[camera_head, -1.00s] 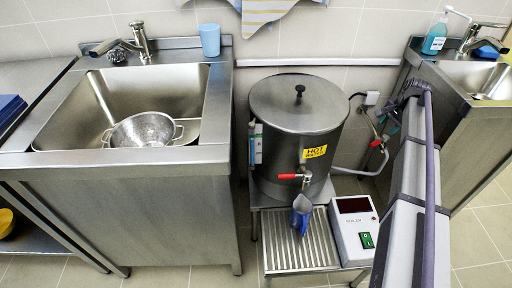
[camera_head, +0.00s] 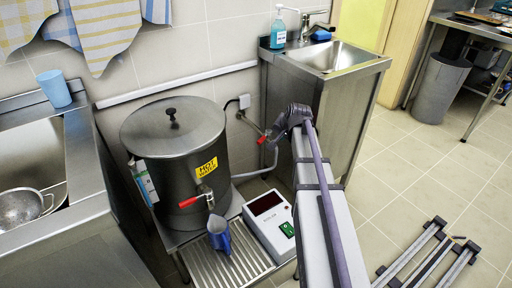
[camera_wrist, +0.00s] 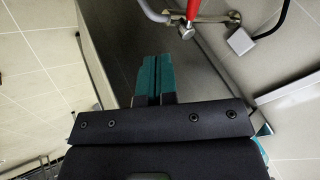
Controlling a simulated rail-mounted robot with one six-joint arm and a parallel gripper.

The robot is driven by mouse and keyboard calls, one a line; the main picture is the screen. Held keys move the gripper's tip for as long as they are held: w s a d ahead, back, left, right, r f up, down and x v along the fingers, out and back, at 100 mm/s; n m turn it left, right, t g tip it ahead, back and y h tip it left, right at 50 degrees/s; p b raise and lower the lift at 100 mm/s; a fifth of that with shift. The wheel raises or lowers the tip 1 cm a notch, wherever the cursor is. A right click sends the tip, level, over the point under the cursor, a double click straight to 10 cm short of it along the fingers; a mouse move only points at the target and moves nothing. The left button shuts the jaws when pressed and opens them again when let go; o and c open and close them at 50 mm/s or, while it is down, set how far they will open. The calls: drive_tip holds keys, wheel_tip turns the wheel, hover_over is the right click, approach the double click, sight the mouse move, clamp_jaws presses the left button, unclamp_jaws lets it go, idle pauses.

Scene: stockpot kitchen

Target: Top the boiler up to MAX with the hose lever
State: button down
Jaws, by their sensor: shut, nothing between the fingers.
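The boiler (camera_head: 178,165) is a lidded steel pot with a yellow HOT WATER label and a narrow gauge strip (camera_head: 145,184) on its left side. The gauge level is too small to read. The red hose lever (camera_head: 262,139) is on the wall valve right of the boiler, beside my wrist. In the wrist view the red lever (camera_wrist: 193,10) is at the top edge, partly cut off. My gripper (camera_wrist: 153,60) has its teal fingers together and empty, short of the lever and slightly left of it. In the head view my arm mostly hides the fingers.
A control box (camera_head: 268,222) with a green switch stands on the stand. Sinks flank the boiler. A grey socket (camera_wrist: 240,41) and cable are near the lever. Floor at right is mostly open.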

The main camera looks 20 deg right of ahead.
sight(264, 138)
drive_tip(key=w+a+f+b, duration=0.1)
drive_tip(key=w+f+b, duration=0.7)
drive_tip(key=w+b, duration=0.1)
drive_tip(key=shift+w+a+f, duration=0.25)
drive_tip(key=shift+a+f, duration=0.1)
drive_tip(key=shift+f, duration=0.05)
